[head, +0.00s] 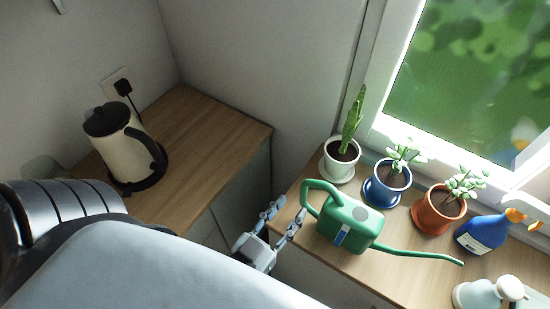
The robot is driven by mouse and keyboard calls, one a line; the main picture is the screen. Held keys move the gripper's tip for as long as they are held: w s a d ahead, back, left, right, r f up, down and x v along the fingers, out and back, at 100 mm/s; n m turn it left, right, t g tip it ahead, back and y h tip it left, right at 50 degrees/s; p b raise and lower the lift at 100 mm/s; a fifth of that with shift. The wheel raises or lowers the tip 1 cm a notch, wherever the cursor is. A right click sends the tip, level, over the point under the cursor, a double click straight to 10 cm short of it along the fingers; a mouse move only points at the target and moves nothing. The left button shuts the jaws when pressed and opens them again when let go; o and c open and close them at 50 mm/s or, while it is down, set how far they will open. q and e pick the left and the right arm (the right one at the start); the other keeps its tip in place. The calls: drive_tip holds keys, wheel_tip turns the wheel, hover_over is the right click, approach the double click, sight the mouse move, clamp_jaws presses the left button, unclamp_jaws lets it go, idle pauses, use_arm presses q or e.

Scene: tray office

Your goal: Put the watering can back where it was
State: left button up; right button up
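The green watering can (350,226) stands upright on the wooden counter (300,228) below the window. Its handle faces left and its long spout points right. My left gripper (290,208) is just left of the handle, at the counter's left edge. Its two fingers are spread apart with nothing between them. The right fingertip is close to the handle; I cannot tell whether they touch. My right gripper is not in view.
Potted plants in white (340,168), blue (387,189) and terracotta (439,214) pots line the window side. A blue spray bottle (484,234) and a pale bottle (488,294) stand at the right. A kettle (121,145) is on the left cabinet (215,135).

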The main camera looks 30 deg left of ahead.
use_arm(q)
drive_tip(key=shift+s+a+b, duration=0.2)
drive_tip(key=shift+s+b, duration=0.2)
drive_tip(key=shift+s, duration=1.8)
drive_tip(key=s+d+f+g, duration=0.1)
drive_tip(key=s+f+g, duration=0.15)
drive_tip(key=f, duration=0.75)
drive_tip(key=s+d+f+m+g+h, duration=0.1)
drive_tip(key=f+g, duration=0.2)
drive_tip(key=f, duration=0.8)
drive_tip(key=s+d+f+g, duration=0.1)
drive_tip(key=f+g, duration=0.2)
drive_tip(key=f, duration=0.7)
drive_tip(key=s+a+f+g+y, duration=0.1)
drive_tip(key=s+a+f+g, duration=0.1)
drive_tip(key=s+a+f, duration=0.2)
drive_tip(key=s+a+f+g, duration=0.3)
drive_tip(key=s+f, duration=0.3)
drive_tip(key=f, duration=0.4)
drive_tip(key=s+a+f+m+g+y, duration=0.1)
drive_tip(key=s+a+f+g, duration=0.2)
drive_tip(key=f, duration=0.4)
drive_tip(key=shift+s+a+f+y, duration=0.3)
drive_tip(key=shift+s+a, duration=0.6)
drive_tip(key=shift+a, duration=0.2)
drive_tip(key=shift+g, duration=0.25)
